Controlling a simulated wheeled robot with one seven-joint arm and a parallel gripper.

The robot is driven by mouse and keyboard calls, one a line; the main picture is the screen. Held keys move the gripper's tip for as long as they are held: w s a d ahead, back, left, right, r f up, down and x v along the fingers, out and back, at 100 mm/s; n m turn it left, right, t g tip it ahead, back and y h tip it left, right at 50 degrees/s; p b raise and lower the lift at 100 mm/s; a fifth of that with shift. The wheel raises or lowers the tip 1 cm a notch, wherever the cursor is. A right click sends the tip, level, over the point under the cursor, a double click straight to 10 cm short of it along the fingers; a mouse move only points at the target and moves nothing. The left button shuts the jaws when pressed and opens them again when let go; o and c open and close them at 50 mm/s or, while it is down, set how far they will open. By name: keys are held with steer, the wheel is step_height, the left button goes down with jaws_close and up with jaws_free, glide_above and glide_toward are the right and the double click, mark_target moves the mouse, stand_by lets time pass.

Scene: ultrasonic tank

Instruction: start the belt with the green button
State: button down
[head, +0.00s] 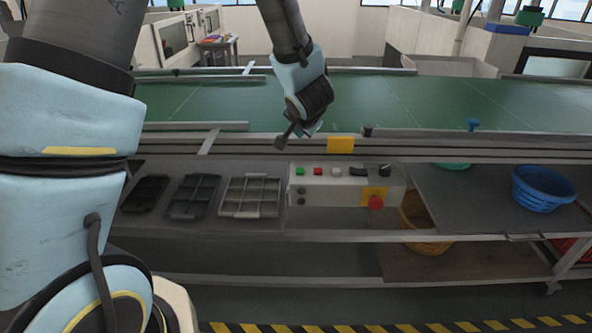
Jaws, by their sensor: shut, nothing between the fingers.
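The green button (299,171) sits at the left end of the top row on a light grey control box (345,186). The box is mounted under the front edge of the conveyor belt (440,98). My gripper (283,141) is shut and empty. In the picture it shows just above and slightly left of the green button, in front of the belt's front rail. It appears apart from the button, but its exact depth is hard to judge. Nothing covers the green button.
A red button (317,171), a white button (336,171) and a red emergency stop (376,202) share the box. Trays (250,196) lie to its left. A blue basket (543,188) stands on the right shelf. The visible belt looks clear.

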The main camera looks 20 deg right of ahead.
steer(key=shift+f, duration=0.15)
steer(key=b, duration=0.7)
glide_above(299, 172)
step_height(299, 172, down, 6)
steer(key=shift+f, duration=0.1)
steer(key=shift+f+b, duration=0.9)
steer(key=shift+f, duration=0.25)
steer(key=shift+f, duration=0.1)
stand_by(0.6)
steer(key=shift+f, duration=0.3)
